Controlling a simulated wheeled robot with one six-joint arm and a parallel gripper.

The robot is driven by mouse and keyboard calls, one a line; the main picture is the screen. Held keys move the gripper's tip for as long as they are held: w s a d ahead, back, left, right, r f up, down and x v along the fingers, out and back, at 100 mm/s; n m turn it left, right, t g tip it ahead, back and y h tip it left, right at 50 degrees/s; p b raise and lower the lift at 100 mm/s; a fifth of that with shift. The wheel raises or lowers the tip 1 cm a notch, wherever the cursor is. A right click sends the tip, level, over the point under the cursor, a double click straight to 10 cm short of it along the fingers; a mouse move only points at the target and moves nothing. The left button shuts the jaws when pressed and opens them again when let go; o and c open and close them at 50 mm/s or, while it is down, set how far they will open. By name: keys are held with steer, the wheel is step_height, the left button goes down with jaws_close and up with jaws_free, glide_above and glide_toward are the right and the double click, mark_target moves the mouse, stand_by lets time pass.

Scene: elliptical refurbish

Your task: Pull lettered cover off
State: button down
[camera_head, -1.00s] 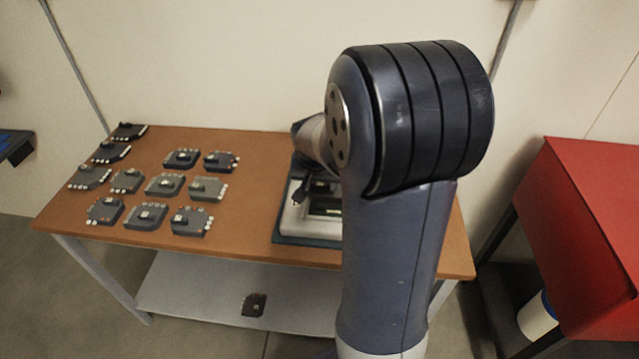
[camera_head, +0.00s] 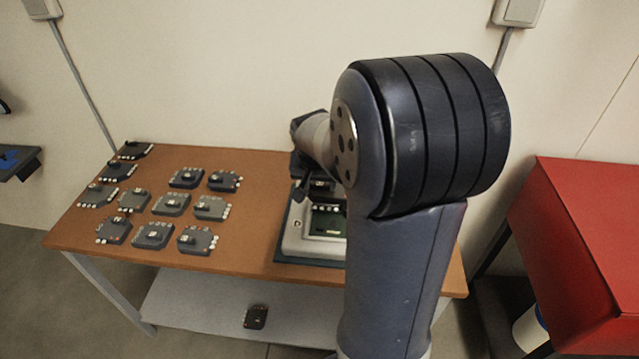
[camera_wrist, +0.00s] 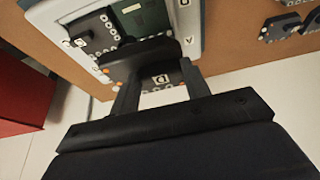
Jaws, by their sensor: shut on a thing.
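A light-grey device (camera_head: 291,243) sits on a dark mat on the right part of the table, partly hidden by my arm. An open recess with a green board (camera_head: 328,222) shows in it. The green board also shows in the wrist view (camera_wrist: 148,16). My gripper (camera_wrist: 157,80) is shut on a dark lettered cover (camera_wrist: 174,74) with a white label. The cover is close to the device and the open recess; the exact gap is unclear. Another dark part with a knob (camera_wrist: 92,38) sits in the device to the left in the wrist view. Letters mark the device's rim.
Several similar dark covers (camera_head: 152,235) lie in rows on the left of the wooden table (camera_head: 255,190). One dark piece (camera_head: 256,317) lies on the lower shelf. A red box-like unit (camera_head: 580,240) stands at the right. Table between covers and device is clear.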

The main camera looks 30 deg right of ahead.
steer(key=shift+r+p, duration=1.2)
steer(key=shift+r, duration=0.7)
